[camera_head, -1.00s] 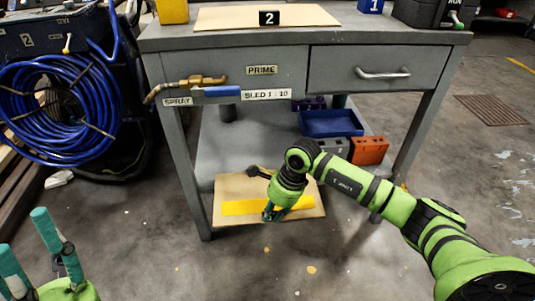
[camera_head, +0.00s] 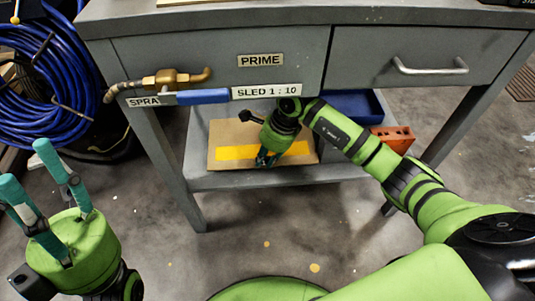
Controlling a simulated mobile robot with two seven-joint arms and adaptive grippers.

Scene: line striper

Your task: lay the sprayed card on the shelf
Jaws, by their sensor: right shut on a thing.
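The sprayed card (camera_head: 225,134) is a brown board with a yellow stripe across it. It is over the front part of the lower shelf (camera_head: 240,180) of the grey bench; I cannot tell whether it touches the shelf. My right gripper (camera_head: 265,160) is shut on the card's near edge, and its wrist hides part of the card. My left gripper (camera_head: 45,185) is at the lower left, its two teal fingers apart, empty and away from the card.
A blue tray (camera_head: 355,105) and an orange block (camera_head: 393,137) sit on the shelf to the right. Bench legs flank the shelf. A brass valve with a blue handle (camera_head: 200,97) juts from the bench front. A blue hose coil (camera_head: 45,95) hangs at left.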

